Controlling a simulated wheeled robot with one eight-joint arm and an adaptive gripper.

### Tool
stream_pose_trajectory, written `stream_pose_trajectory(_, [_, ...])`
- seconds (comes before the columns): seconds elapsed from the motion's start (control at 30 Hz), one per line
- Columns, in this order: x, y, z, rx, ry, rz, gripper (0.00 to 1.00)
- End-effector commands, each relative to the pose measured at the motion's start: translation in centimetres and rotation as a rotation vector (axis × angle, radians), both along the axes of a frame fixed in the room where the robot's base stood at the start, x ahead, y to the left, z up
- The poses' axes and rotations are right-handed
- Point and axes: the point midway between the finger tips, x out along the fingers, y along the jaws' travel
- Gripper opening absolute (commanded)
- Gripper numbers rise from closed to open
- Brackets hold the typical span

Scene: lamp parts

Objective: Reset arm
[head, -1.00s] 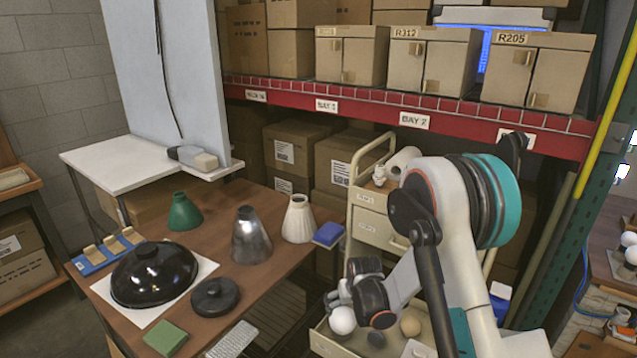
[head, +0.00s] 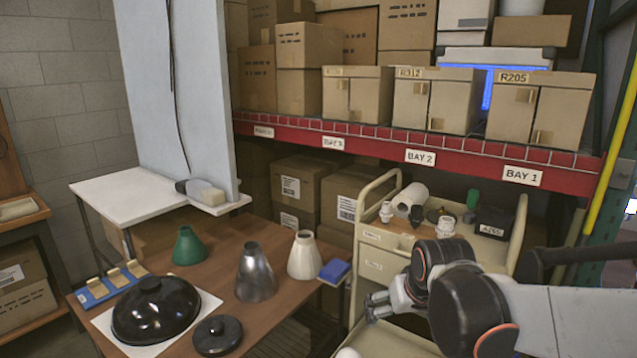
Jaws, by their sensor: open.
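My gripper (head: 377,306) is at the lower middle of the head view, in front of the beige cart (head: 366,235). Its fingers point left toward the table's right edge, stand apart and hold nothing that I can see. My arm reaches in from the right and hides much of the cart's front and lower tray. On the wooden table (head: 232,291) stand a green cone shade (head: 188,247), a metal cone shade (head: 256,274) and a cream cone shade (head: 304,256). A black dome shade (head: 155,309) lies on a white sheet, with a round black base (head: 218,335) beside it.
The cart top holds a white roll (head: 411,198), small bulb-like parts and a dark box (head: 493,222). A blue block (head: 335,271) sits at the table's right edge, near my gripper. The red shelf beam (head: 400,155) with boxes above spans the back. A white panel (head: 200,90) stands at left.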

Motion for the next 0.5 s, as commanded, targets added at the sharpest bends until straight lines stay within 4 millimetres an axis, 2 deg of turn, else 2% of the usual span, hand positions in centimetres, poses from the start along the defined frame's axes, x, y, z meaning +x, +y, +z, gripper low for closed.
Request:
stream_pose_trajectory(0.03, [-1.5, -0.3, 0.8, 0.0, -0.006, -0.005, 0.96])
stream_pose_trajectory(0.2, [-5.8, -1.1, 2.8, 0.002, -0.029, -0.02, 0.96])
stream_pose_trajectory(0.5, [-13.3, -2.4, 4.1, 0.004, -0.067, -0.047, 0.96])
